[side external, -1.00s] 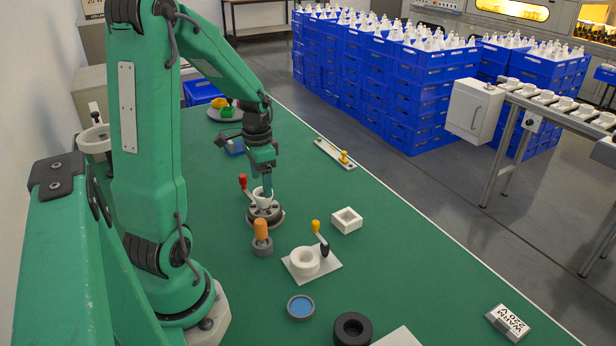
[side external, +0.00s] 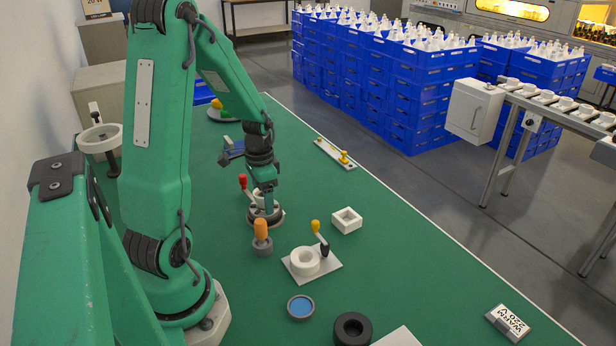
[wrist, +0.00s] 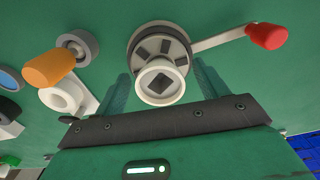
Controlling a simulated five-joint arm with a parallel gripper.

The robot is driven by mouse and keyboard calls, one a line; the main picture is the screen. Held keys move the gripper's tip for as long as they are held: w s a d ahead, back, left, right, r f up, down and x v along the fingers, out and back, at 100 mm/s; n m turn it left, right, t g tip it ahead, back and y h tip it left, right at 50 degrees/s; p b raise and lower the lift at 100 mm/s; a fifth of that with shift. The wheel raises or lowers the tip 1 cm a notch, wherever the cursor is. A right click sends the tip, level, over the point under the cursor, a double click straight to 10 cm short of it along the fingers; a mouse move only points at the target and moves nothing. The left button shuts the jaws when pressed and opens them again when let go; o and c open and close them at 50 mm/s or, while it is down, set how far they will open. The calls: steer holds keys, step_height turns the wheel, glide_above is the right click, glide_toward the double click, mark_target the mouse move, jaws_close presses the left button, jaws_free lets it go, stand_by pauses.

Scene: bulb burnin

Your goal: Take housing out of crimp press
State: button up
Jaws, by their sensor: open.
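The housing (wrist: 160,83) is a white cup with a dark square in its mouth. It stands in the crimp press (wrist: 135,45), a round grey base with slotted dark marks and a red-knobbed lever (wrist: 268,35). In the side external view the press (side external: 272,218) stands on the green bench, with the housing (side external: 257,196) partly hidden by my gripper. My gripper (wrist: 160,72) is open. In the wrist view its two green fingers lie on either side of the housing. I cannot tell whether they touch it.
An orange-handled tool (side external: 261,230) stands close in front of the press. A white ring fixture (side external: 306,262) with a yellow-knobbed lever and a white square block (side external: 346,220) stand to the right. A blue-topped disc (side external: 300,307) and a black ring (side external: 352,328) lie nearer.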

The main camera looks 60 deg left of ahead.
steer(key=c, duration=1.1)
steer(key=shift+r, duration=0.15)
steer(key=shift+c, duration=0.2)
steer(key=shift+r, duration=1.6)
steer(key=w+d+r, duration=0.1)
steer(key=d+r, duration=0.6)
steer(key=d, duration=0.4)
steer(key=shift+w+d+r, duration=0.25)
steer(key=shift+w+r, duration=0.05)
steer(key=shift+w, duration=0.05)
steer(key=shift+r, duration=2.25)
